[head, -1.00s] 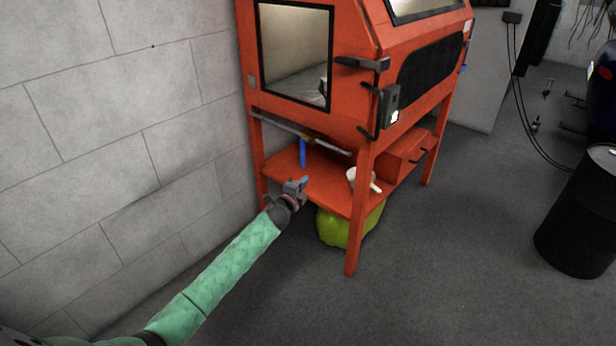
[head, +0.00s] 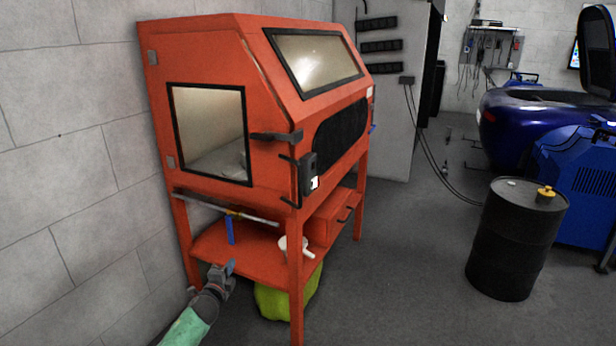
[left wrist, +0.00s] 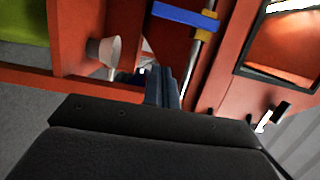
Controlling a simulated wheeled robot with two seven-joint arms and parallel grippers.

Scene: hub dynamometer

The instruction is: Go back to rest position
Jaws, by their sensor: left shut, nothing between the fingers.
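My left gripper (head: 222,272) is shut and empty, just in front of the lower shelf (head: 262,249) of the orange cabinet (head: 215,60) in the head view. Its shut fingers also show in the left wrist view (left wrist: 160,85), pointing at the cabinet's lower part. My left forearm comes in from the bottom edge of the head view. My right gripper is in neither view.
A blue upright piece (head: 230,230) and a white funnel-like item (head: 296,246) are at the shelf. A yellow-green bag-like thing (head: 285,298) sits below. A black drum (head: 512,245) stands at right. Open floor lies between cabinet and drum.

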